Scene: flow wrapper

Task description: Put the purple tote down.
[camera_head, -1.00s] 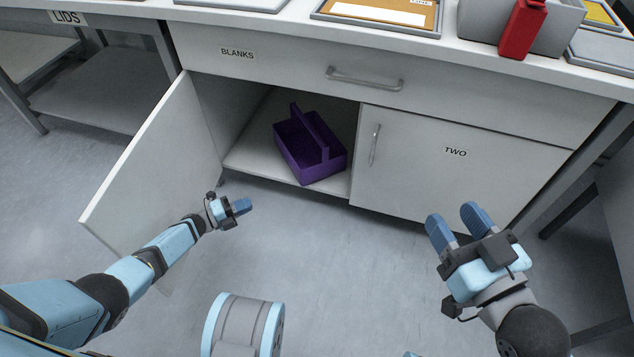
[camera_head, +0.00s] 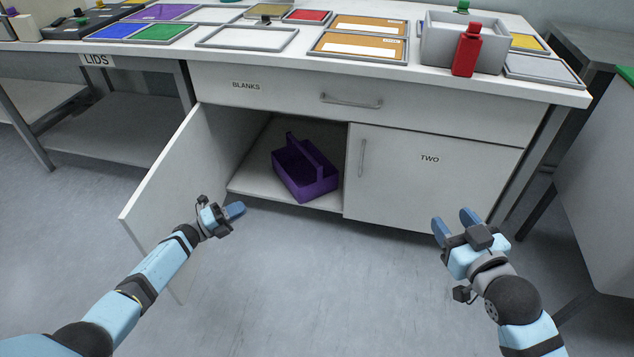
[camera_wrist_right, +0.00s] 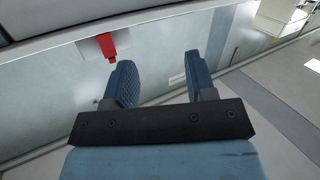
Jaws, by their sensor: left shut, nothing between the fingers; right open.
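The purple tote (camera_head: 306,178) stands upright on the floor of the open left compartment of the white cabinet, its handle on top. Neither gripper touches it. My left gripper (camera_head: 236,210) is shut and empty, in front of the open cabinet door and to the lower left of the tote. My right gripper (camera_head: 456,222) is open and empty, in front of the closed door marked TWO (camera_head: 429,160). In the right wrist view its two blue fingers (camera_wrist_right: 164,85) stand apart with nothing between them.
The open cabinet door (camera_head: 165,175) sticks out left of the tote. The drawer marked BLANKS (camera_head: 290,92) is shut. On the counter are several trays, a grey bin (camera_head: 490,28) and a red bottle (camera_head: 467,52). The floor (camera_head: 340,280) between my arms is clear.

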